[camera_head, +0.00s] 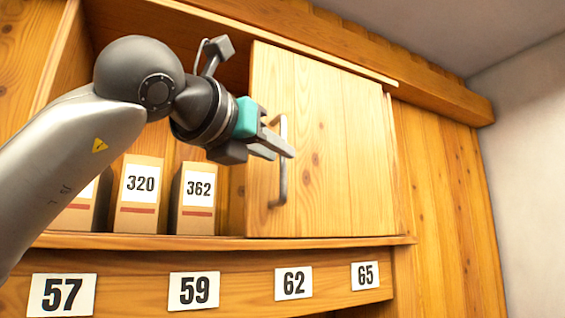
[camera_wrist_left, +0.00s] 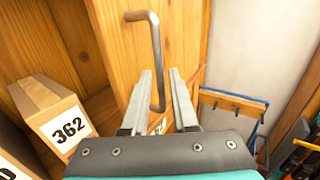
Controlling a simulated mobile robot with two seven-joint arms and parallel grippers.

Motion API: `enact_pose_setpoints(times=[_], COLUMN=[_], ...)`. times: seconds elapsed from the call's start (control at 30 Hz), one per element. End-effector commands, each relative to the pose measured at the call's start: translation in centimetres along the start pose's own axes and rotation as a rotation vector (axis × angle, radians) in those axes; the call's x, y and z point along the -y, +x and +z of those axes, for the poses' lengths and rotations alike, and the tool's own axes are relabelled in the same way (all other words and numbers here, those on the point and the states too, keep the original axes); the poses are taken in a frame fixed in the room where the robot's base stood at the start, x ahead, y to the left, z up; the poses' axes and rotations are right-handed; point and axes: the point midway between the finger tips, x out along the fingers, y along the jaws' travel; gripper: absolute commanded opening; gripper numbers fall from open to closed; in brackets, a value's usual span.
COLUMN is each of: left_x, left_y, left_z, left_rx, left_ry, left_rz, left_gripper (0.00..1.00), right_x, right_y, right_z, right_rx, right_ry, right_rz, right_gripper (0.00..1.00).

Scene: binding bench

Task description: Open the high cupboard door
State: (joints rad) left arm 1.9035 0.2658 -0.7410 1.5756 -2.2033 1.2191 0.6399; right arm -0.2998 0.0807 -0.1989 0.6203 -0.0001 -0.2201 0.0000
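The high cupboard door (camera_head: 345,150) is a pale wooden panel at the right of the cupboard and looks shut. Its upright grey bar handle (camera_head: 283,185) is near its left edge; the handle (camera_wrist_left: 156,45) also shows in the left wrist view, with the door (camera_wrist_left: 185,40) behind it. My left gripper (camera_head: 284,149) is at the handle's mid-height, fingers pointing right across it. In the left wrist view its fingers (camera_wrist_left: 161,78) are apart, with the bar showing in the gap between them. Contact cannot be told. My right gripper is in neither view.
Open shelf left of the door holds boxes, including 320 (camera_head: 138,195) and 362 (camera_head: 196,200). A shelf edge (camera_head: 230,243) with number plates runs below. A beam (camera_head: 440,95) juts out above the door. A blue-framed rack (camera_wrist_left: 232,100) is lower right in the wrist view.

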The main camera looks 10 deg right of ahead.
Motion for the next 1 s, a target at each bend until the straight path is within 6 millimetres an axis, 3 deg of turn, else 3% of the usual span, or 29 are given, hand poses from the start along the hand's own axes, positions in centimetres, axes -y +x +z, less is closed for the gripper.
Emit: enact_pose_setpoints(times=[0.03, 0.3, 0.5, 0.7, 1.0], left_x=[-0.1, 0.0, 0.0, 0.0, 0.0], left_y=[-1.4, -7.8, -10.9, -12.0, -12.0], left_z=[-0.3, -0.2, -0.1, 0.0, 0.0], left_rx=[0.006, 0.006, 0.004, 0.002, 0.002], left_ry=[0.003, 0.003, 0.002, 0.001, 0.001], left_rz=[0.002, 0.002, 0.001, 0.000, 0.000], left_gripper=[0.27, 0.27, 0.27, 0.27, 0.27], right_x=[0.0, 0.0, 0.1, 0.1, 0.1], right_y=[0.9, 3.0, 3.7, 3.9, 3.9], right_z=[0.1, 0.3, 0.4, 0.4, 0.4], right_rx=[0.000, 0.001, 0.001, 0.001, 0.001], right_ry=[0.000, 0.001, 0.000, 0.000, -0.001], right_rz=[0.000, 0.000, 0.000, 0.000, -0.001], right_gripper=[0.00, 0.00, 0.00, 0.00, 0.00])
